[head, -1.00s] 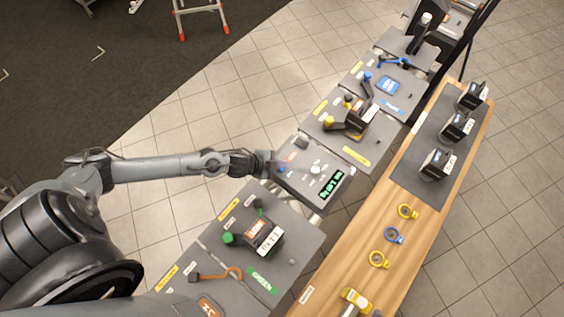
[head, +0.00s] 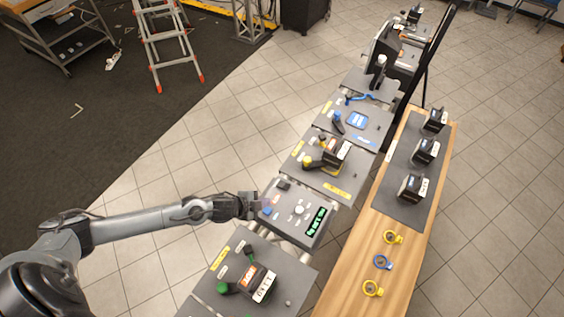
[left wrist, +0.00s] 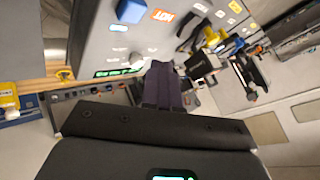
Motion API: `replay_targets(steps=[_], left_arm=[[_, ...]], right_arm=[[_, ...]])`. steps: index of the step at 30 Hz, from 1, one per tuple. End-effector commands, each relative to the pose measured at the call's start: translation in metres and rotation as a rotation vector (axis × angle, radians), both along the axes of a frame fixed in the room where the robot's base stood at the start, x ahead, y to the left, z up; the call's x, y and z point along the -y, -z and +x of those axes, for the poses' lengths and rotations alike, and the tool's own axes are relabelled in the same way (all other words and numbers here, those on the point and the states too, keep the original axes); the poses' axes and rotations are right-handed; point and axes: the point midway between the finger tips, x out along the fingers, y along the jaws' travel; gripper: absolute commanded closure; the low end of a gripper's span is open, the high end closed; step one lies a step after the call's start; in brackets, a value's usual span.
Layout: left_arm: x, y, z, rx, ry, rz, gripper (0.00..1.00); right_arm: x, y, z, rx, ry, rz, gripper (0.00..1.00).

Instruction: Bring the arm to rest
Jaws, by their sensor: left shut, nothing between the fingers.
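My left arm comes in from the left in the head view. Its left gripper (head: 260,205) is at the left edge of the grey control panel (head: 297,212), which has a green-lit display (head: 316,222), a pale round knob (head: 299,210) and small buttons. I cannot tell in the head view whether it touches the panel. In the left wrist view the two dark fingers (left wrist: 162,85) are together with nothing between them, and the panel face (left wrist: 95,45) lies beyond them. My right gripper is not in view.
A grey station with a green knob (head: 223,288) stands nearer, and one with a yellow knob (head: 307,161) stands farther. A wooden bench (head: 345,285) with coloured rings and dark boxes runs along the right. Open tiled floor (head: 150,180) lies left of the stations.

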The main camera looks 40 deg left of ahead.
Motion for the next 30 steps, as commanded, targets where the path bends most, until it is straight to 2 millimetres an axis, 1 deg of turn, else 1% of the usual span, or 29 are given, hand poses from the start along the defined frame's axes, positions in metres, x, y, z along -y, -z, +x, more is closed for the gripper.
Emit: replay_targets(steps=[2,4,7,8,9,11,12,14,15,17,18,20,21,24,27,30], left_arm=[[0.000,0.001,-0.001,-0.002,0.001,0.000,1.00],[0.000,0.005,-0.006,-0.012,0.000,-0.001,1.00],[0.012,0.018,-0.023,-0.042,-0.003,-0.024,1.00],[0.019,0.023,-0.030,-0.054,-0.007,-0.041,1.00],[0.032,0.029,-0.040,-0.070,-0.016,-0.073,1.00],[0.063,0.028,-0.053,-0.080,-0.031,-0.147,1.00],[0.085,0.021,-0.060,-0.080,-0.049,-0.205,1.00],[0.116,0.006,-0.070,-0.085,-0.100,-0.286,1.00],[0.131,-0.007,-0.074,-0.092,-0.149,-0.331,1.00],[0.144,-0.029,-0.080,-0.112,-0.244,-0.380,1.00],[0.147,-0.044,-0.084,-0.131,-0.315,-0.403,1.00],[0.142,-0.066,-0.091,-0.170,-0.434,-0.425,1.00],[0.134,-0.080,-0.098,-0.202,-0.512,-0.430,1.00],[0.111,-0.107,-0.115,-0.283,-0.669,-0.418,1.00],[0.091,-0.128,-0.131,-0.354,-0.772,-0.391,1.00],[0.078,-0.140,-0.146,-0.415,-0.825,-0.347,1.00]], right_arm=[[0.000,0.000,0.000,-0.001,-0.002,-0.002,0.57],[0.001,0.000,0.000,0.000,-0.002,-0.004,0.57],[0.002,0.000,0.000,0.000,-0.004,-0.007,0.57],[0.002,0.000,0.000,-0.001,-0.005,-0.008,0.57],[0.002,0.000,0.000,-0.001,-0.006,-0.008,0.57],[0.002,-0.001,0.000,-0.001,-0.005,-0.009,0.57],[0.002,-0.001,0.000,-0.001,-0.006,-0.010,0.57],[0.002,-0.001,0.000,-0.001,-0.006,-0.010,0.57],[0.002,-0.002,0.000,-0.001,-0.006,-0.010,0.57],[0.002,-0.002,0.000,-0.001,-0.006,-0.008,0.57],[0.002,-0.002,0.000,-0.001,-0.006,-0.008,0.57],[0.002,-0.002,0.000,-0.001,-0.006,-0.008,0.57],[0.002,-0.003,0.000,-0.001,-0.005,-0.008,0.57],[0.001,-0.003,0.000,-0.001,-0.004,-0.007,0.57],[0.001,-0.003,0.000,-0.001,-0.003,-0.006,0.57],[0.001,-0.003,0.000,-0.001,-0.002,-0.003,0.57]])
